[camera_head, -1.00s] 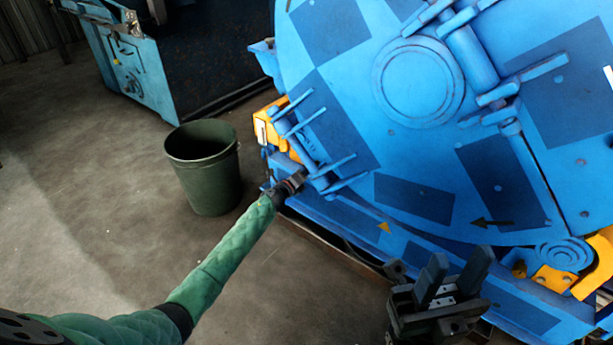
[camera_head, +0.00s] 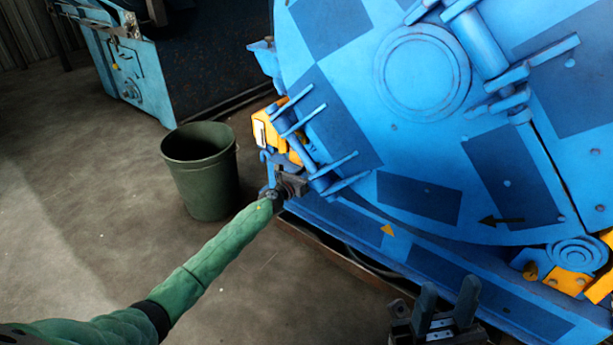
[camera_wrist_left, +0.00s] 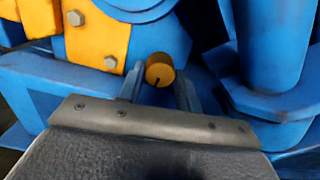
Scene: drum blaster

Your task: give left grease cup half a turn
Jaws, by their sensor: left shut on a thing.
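The left grease cup (camera_wrist_left: 160,70) is a small brass-yellow round knob with a dark line on its face, low on the blue drum blaster (camera_head: 340,85). In the left wrist view it sits between the two fingertips of my left gripper (camera_wrist_left: 158,85), which is shut on it. In the head view my left gripper (camera_head: 290,186) is at the lower left of the machine, and the cup is hidden there. My right gripper (camera_head: 447,310) is open and empty at the bottom, in front of the machine. A similar brass knob (camera_head: 530,271) shows at the machine's lower right.
A dark green bin (camera_head: 203,170) stands on the floor left of my left gripper. Blue hinge bars (camera_head: 320,172) are close beside that gripper. A yellow bracket with bolts (camera_wrist_left: 95,35) is just left of the cup. Another blue machine (camera_head: 140,75) stands behind.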

